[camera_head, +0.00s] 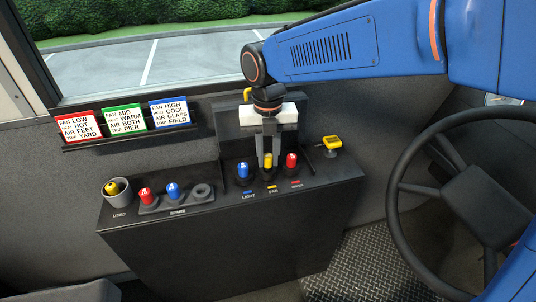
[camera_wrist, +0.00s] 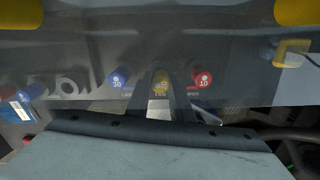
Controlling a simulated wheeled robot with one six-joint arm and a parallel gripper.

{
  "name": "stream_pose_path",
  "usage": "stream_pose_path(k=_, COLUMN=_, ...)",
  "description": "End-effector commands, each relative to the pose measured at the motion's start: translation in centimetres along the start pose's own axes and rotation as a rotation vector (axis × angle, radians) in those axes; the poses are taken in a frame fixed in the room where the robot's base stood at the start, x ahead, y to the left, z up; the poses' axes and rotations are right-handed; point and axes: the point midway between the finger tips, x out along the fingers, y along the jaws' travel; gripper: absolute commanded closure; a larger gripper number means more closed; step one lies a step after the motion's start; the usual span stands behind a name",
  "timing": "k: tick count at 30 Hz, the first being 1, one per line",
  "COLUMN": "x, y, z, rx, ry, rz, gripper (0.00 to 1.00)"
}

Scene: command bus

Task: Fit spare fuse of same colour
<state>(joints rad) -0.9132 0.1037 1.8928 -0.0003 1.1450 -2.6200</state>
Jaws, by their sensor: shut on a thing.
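A yellow fuse (camera_head: 268,158) stands upright at the middle position of the panel, above the yellow FAN label (camera_head: 272,188). My gripper (camera_head: 268,163) points down and is shut on this fuse; the fuse also shows in the wrist view (camera_wrist: 160,80). Whether it is fully seated cannot be told. A blue fuse (camera_head: 243,170) stands to its left by LIGHT and a red fuse (camera_head: 291,163) to its right. The SPARE rack (camera_head: 176,207) holds a red fuse (camera_head: 146,196), a blue fuse (camera_head: 172,191) and an empty holder (camera_head: 202,192). Another yellow fuse (camera_head: 112,187) lies in the USED cup (camera_head: 119,196).
A yellow-topped switch or handle (camera_head: 332,143) stands right of the fuses. Red, green and blue cards (camera_head: 124,119) stand in a rack at the back left. The steering wheel (camera_head: 400,187) is on the right.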

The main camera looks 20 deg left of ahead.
Motion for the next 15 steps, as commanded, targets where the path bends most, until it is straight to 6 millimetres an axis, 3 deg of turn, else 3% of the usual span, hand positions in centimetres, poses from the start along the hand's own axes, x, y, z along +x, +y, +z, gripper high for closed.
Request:
stream_pose_path(k=7, x=0.17, y=-0.02, z=-0.03, rx=0.0, ry=0.002, rz=-0.001, gripper=1.0)
stream_pose_path(k=8, x=0.17, y=-0.02, z=-0.04, rx=0.0, ry=0.002, rz=-0.001, gripper=0.75)
stream_pose_path(k=10, x=0.19, y=-0.02, z=-0.04, rx=0.0, ry=0.002, rz=-0.001, gripper=0.58)
stream_pose_path(k=15, x=0.21, y=-0.02, z=-0.05, rx=0.0, ry=0.003, rz=-0.001, gripper=0.58)
